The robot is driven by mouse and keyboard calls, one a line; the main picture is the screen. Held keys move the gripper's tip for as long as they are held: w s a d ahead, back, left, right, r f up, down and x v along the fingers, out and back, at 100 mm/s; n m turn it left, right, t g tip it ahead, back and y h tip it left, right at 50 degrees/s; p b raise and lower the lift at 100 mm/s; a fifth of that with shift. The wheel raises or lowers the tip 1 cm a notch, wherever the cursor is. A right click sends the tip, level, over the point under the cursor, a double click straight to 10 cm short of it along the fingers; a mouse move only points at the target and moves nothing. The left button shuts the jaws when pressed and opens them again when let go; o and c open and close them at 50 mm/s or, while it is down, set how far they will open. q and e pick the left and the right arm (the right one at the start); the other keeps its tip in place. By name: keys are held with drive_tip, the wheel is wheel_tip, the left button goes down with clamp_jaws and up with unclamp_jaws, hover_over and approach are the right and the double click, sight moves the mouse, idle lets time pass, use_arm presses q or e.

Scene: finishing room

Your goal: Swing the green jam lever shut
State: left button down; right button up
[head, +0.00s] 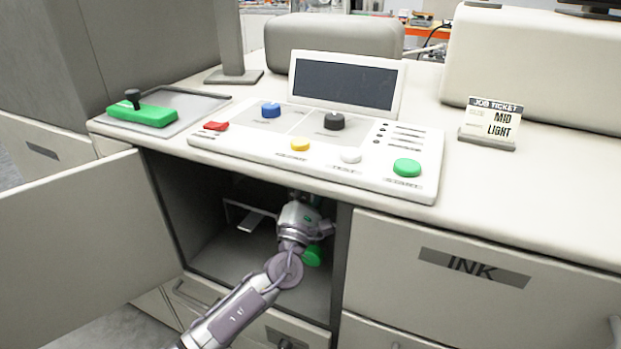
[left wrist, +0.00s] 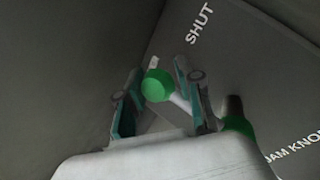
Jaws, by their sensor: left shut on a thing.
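The green jam lever shows in the left wrist view as a round green end (left wrist: 157,86) on a pale stem, inside the open cabinet. My left gripper (left wrist: 159,92) is shut on it, with one finger on each side of the green end. In the head view my left arm reaches into the cabinet, and the gripper is mostly hidden behind its own wrist. The word SHUT (left wrist: 199,25) is printed on the dark panel above and right of the lever. My right gripper is in neither view.
A green jam knob (left wrist: 237,126) stands close to the right of my left gripper; a green knob also shows in the head view (head: 312,257). The open cabinet door (head: 80,240) is on the left. The control console (head: 250,141) overhangs the opening, with the INK drawer (head: 400,285) to its right.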

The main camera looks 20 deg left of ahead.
use_arm(q)
drive_tip(key=shift+f, duration=0.35)
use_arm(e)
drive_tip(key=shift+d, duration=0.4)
use_arm(q)
drive_tip(key=c, duration=0.7)
unclamp_jaws()
drive_tip(key=shift+a, duration=0.1)
drive_tip(key=shift+r, duration=0.1)
drive_tip(key=shift+r, duration=0.1)
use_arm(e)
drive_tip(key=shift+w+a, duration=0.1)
use_arm(q)
drive_tip(key=shift+s+f, duration=0.2)
drive_tip(key=shift+s, duration=0.1)
drive_tip(key=v, duration=1.1)
drive_tip(key=shift+s+f, duration=0.1)
drive_tip(key=shift+s, duration=0.05)
